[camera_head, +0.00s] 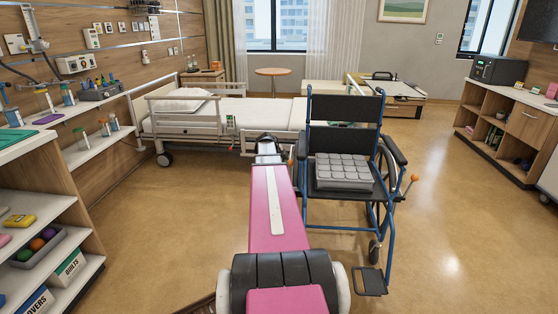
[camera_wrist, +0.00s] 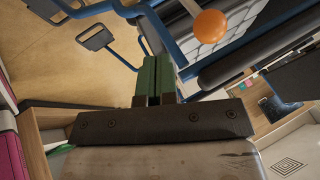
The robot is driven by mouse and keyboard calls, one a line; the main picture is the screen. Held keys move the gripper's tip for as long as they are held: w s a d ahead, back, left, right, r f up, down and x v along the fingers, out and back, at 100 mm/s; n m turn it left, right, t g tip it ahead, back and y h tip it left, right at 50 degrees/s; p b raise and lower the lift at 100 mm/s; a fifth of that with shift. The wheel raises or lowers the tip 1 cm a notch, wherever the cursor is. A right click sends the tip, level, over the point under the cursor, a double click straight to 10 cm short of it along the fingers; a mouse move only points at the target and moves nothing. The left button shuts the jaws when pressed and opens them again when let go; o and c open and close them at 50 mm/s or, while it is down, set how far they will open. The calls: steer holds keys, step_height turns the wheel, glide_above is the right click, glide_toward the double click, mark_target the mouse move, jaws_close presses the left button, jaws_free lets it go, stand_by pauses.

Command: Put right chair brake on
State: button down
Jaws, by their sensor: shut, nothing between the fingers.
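The blue-framed wheelchair (camera_head: 345,108) faces me, with a grey cushion (camera_head: 343,172) on its seat. An orange brake knob (camera_head: 290,163) shows at its picture-left side, beside my arm. Another orange knob on a lever (camera_head: 414,178) sticks out at the picture-right side. In the wrist view, an orange knob (camera_wrist: 210,24) on a pale lever is close, above and right of my gripper (camera_wrist: 155,62). The green fingers are shut, with nothing between them, and appear apart from the knob. In the head view my arm's end is by the chair's picture-left side; its fingers are hard to make out.
A hospital bed (camera_head: 187,124) stands behind the arm. Shelves (camera_head: 75,235) line the left wall, and a wooden cabinet (camera_head: 500,122) stands at right. A chair footrest (camera_wrist: 98,38) shows in the wrist view. The floor (camera_head: 450,235) right of the chair is clear.

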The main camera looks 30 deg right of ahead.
steer(key=d, duration=0.1)
steer(key=w+d+f, duration=0.1)
steer(key=w+d, duration=0.1)
steer(key=shift+w+d+f, duration=0.2)
steer(key=shift+w+d, duration=0.05)
steer(key=shift+d, duration=0.05)
steer(key=w+d+g+y, duration=0.1)
steer(key=w+d, duration=0.3)
steer(key=shift+w+n+g, duration=0.3)
steer(key=shift+w, duration=0.05)
stand_by(0.3)
